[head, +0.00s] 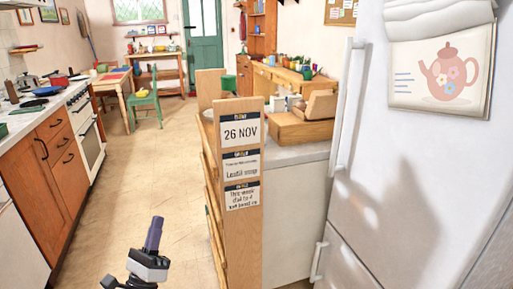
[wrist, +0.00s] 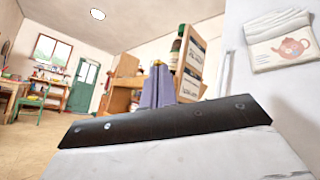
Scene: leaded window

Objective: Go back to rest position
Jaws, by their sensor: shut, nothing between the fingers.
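My gripper (head: 156,222) stands upright over the floor at the bottom of the head view, left of the wooden panel. Its purple fingers are together with nothing between them. In the wrist view the shut fingers (wrist: 157,80) rise behind the dark edge of my gripper's body. They appear clear of everything around them.
A wooden panel (head: 241,222) with paper labels stands at the counter end, right of my gripper. A white fridge (head: 415,160) fills the right side. Wooden cabinets and a stove (head: 91,136) line the left. A green chair (head: 146,99) stands farther back. The floor (head: 145,165) between is clear.

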